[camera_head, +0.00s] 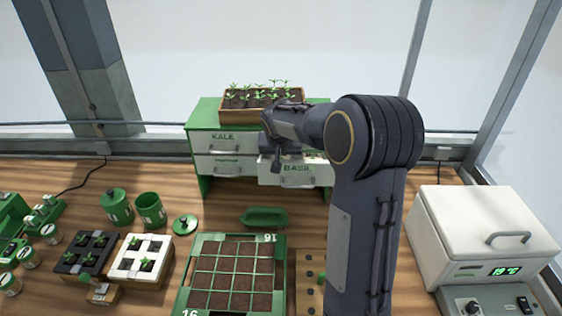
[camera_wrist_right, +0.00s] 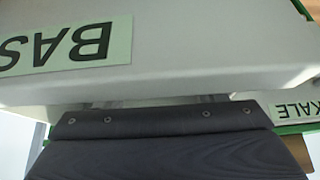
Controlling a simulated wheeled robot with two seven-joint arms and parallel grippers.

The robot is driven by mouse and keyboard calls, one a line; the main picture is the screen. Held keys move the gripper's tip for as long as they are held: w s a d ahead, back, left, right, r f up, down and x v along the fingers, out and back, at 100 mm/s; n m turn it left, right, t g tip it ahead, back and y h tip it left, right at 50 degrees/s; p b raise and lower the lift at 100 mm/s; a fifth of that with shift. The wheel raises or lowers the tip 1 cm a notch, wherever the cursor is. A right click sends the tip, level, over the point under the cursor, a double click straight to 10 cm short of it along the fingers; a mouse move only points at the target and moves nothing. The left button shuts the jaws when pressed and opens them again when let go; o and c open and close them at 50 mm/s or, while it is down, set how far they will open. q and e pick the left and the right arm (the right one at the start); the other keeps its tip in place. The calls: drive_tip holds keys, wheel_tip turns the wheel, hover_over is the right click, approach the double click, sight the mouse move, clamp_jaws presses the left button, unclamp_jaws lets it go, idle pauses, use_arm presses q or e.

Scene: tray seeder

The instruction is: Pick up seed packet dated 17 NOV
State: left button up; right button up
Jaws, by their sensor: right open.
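No seed packet with a readable 17 NOV date shows in either view. The BASIL drawer (camera_head: 310,176) in the green cabinet (camera_head: 240,108) stands partly open, its front further out than the other drawers. A small strip of pale and green contents shows behind its front, too small to read. My right gripper (camera_head: 288,150) is open at the left end of this drawer, above its front; its fingertips are not clear. In the right wrist view the BASIL drawer front (camera_wrist_right: 190,45) fills the top, with its label upside down. My left gripper is not in view.
The KALE drawer (camera_head: 222,142) is shut. A seedling box (camera_head: 262,117) stands on the cabinet. A green-framed seed tray (camera_head: 190,272), pots (camera_head: 117,208) and a green scoop-like dish (camera_head: 264,217) are on the bench. A white heated box (camera_head: 450,250) stands right.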

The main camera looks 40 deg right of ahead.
drive_tip(key=shift+c, duration=0.4)
drive_tip(key=c, duration=0.7)
drive_tip(key=shift+o, duration=0.2)
drive_tip(key=shift+r, duration=0.1)
